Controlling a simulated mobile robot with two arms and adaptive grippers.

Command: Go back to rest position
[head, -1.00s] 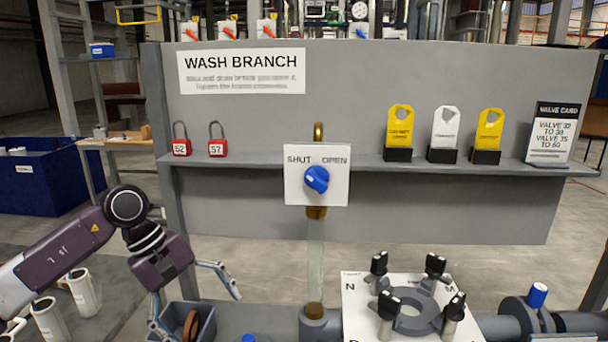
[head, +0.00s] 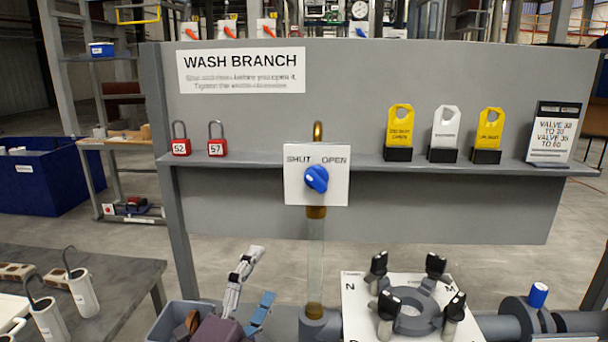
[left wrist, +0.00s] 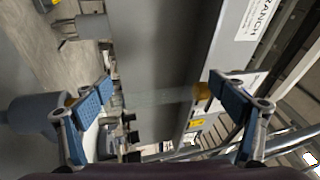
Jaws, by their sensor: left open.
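My left gripper (head: 250,290) is low in the head view, left of the clear vertical pipe (head: 316,258), with its fingers pointing up. It is open and nothing is between its fingers. In the left wrist view the two blue-padded fingertips (left wrist: 160,95) stand wide apart, with the grey panel and the pipe beyond them. My right gripper is not seen in either view. The blue valve knob (head: 316,179) sits on its white SHUT/OPEN plate (head: 300,198), above the left gripper and apart from it.
A grey bin (head: 168,322) with a brown item is beside the left gripper. Two red padlocks (head: 181,146) (head: 217,147) and several tags (head: 400,125) stand on the panel shelf (head: 270,161). A plate with black-handled clamps (head: 356,300) is at right. White canisters (head: 82,292) stand at left.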

